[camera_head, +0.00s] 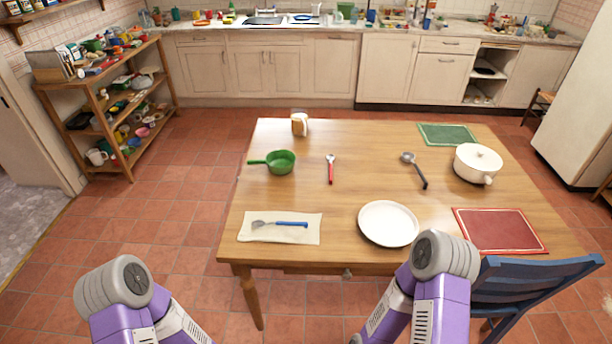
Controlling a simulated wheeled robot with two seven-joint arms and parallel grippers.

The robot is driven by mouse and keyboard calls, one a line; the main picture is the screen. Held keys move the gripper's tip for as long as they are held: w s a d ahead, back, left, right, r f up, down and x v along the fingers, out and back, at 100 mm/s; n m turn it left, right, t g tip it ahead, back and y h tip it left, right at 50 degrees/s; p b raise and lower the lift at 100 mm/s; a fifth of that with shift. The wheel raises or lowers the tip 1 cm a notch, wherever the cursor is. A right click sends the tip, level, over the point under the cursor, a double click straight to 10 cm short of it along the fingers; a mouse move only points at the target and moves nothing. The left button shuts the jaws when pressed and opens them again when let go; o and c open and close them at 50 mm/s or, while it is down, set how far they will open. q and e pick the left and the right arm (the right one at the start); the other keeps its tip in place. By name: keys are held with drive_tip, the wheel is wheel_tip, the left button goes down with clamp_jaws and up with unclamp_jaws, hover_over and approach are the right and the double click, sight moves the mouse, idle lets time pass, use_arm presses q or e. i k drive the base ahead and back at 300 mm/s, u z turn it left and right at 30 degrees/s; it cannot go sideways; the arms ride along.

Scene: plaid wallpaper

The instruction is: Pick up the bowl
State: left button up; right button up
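No plain bowl is clear to me on the wooden table (340,227). A round white dish (388,223), plate-like, lies near the table's front edge. A green round pan (281,162) with a side handle sits at the left. Neither gripper shows in the head view.
A blue chair (535,285) stands at the front right. A cloth (300,229) with a blue-handled utensil, a red mat (498,231), a green mat (447,134), a red-handled spoon (330,169) and a ladle (415,170) lie on the table. Its middle is mostly clear.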

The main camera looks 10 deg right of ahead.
sight(278, 162)
drive_tip(key=k, duration=0.5)
drive_tip(key=u, duration=1.1)
drive_tip(key=i, duration=4.7)
drive_tip(key=z, duration=3.85)
drive_tip(key=i, duration=0.35)
